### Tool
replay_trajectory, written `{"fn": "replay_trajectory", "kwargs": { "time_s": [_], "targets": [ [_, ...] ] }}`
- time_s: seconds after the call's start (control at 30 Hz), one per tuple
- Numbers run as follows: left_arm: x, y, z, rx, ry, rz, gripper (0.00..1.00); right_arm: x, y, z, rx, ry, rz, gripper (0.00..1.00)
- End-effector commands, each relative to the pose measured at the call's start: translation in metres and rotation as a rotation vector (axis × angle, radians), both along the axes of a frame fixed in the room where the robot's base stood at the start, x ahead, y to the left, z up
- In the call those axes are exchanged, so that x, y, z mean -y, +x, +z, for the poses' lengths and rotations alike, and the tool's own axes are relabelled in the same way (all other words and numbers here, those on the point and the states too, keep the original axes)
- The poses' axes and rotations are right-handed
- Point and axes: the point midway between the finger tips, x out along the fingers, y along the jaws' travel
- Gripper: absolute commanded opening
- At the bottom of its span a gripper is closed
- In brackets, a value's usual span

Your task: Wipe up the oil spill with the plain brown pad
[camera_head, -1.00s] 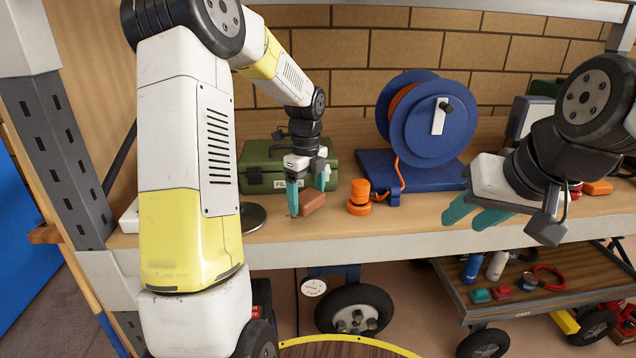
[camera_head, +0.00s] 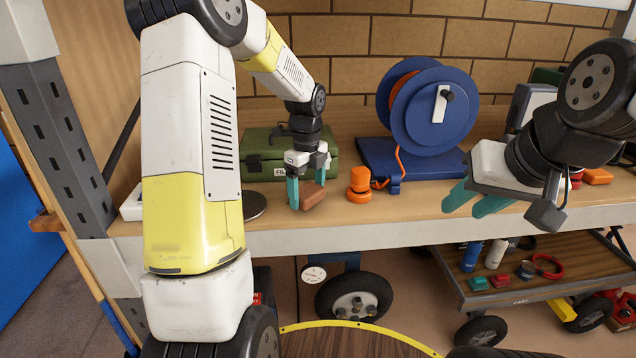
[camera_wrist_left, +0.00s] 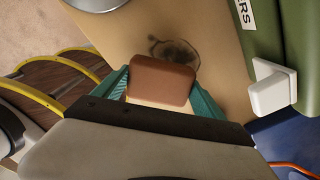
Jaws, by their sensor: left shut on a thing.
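The plain brown pad (camera_head: 312,195) is held between the teal fingers of my left gripper (camera_head: 306,192), just over the wooden shelf. In the left wrist view the pad (camera_wrist_left: 161,82) sits between both fingertips. The dark oil spill (camera_wrist_left: 176,52) is a smudged ring on the shelf, just beyond the pad in that view. The pad may hide part of it, and I cannot tell whether the pad touches the shelf. My right gripper (camera_head: 468,203) is at the right, over the shelf's front edge. Its teal fingers are apart, with nothing seen between them.
A green case (camera_head: 262,152) stands behind the pad. A cart (camera_head: 540,286) with bottles stands below at right.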

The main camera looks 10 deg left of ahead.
Motion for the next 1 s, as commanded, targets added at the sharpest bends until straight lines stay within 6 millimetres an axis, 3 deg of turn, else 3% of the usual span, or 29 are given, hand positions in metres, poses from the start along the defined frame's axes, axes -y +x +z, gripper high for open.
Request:
{"fn": "replay_trajectory", "kwargs": {
  "time_s": [1.0],
  "targets": [
    [-0.001,0.001,-0.019,0.000,0.000,0.001,0.49,0.000,0.000,0.000,0.000,0.000,0.000,0.36]
  ]
}}
